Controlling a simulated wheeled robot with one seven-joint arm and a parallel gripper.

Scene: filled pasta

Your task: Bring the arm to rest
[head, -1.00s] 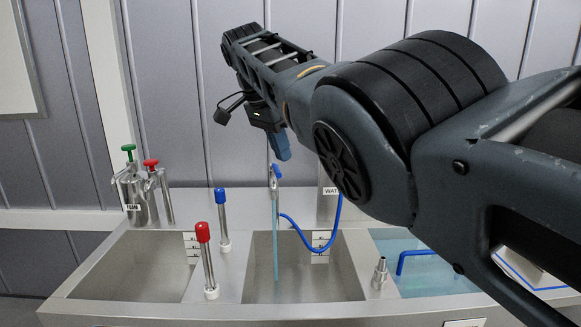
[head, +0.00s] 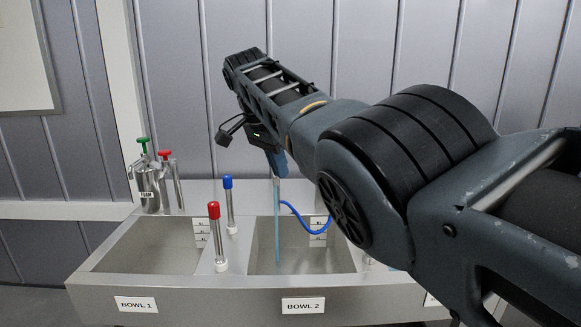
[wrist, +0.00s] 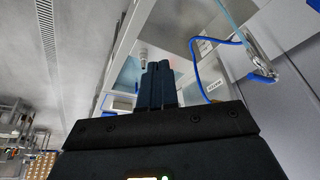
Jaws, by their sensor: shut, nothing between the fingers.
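My arm reaches in from the right in the head view, and my gripper (head: 279,163) hangs at its far end, above the back edge of the bowl labelled BOWL 2 (head: 303,305). In the wrist view, the two dark blue fingers of my gripper (wrist: 162,68) lie side by side, shut and empty. In the head view my forearm and elbow hide the right part of the sink unit.
A sink unit (head: 180,295) stands against a panelled wall. Red-capped (head: 214,212) and blue-capped (head: 228,183) upright tubes, a steel FOAM canister (head: 149,188) and a blue hose (head: 298,215) rise from it. The air left of my arm is clear.

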